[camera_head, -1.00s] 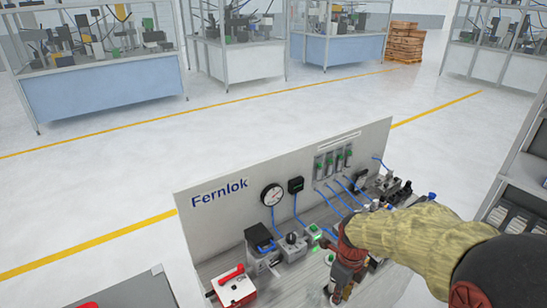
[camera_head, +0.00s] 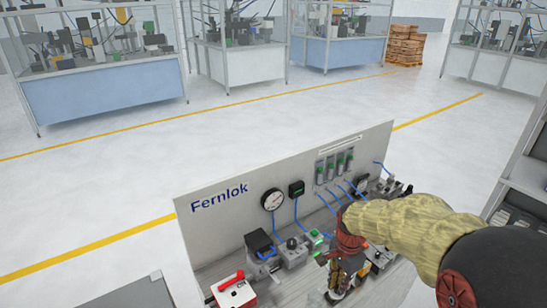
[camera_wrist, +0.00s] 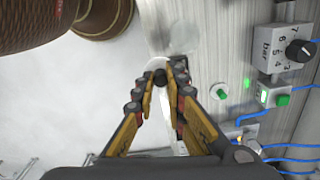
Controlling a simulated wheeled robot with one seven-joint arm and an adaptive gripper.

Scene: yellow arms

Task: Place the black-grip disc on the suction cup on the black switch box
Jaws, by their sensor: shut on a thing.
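My gripper (camera_head: 336,294) points down over the front right of the bench in the head view. In the wrist view, its yellow-and-black fingers (camera_wrist: 160,84) are shut on a small black grip (camera_wrist: 160,76). The pale disc (camera_wrist: 156,65) under this grip shows only in part between the fingertips. A black box (camera_head: 258,242) on a grey base stands left of my gripper in the head view and looks like the switch box. I cannot make out a suction cup on it. The held disc is too small to tell in the head view.
A grey knob box (camera_wrist: 285,50) and a green-button box (camera_wrist: 275,97) stand right of the fingers. A pale disc with a green grip (camera_wrist: 219,90) lies nearer. The upright Fernlok panel (camera_head: 230,215) bounds the back.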

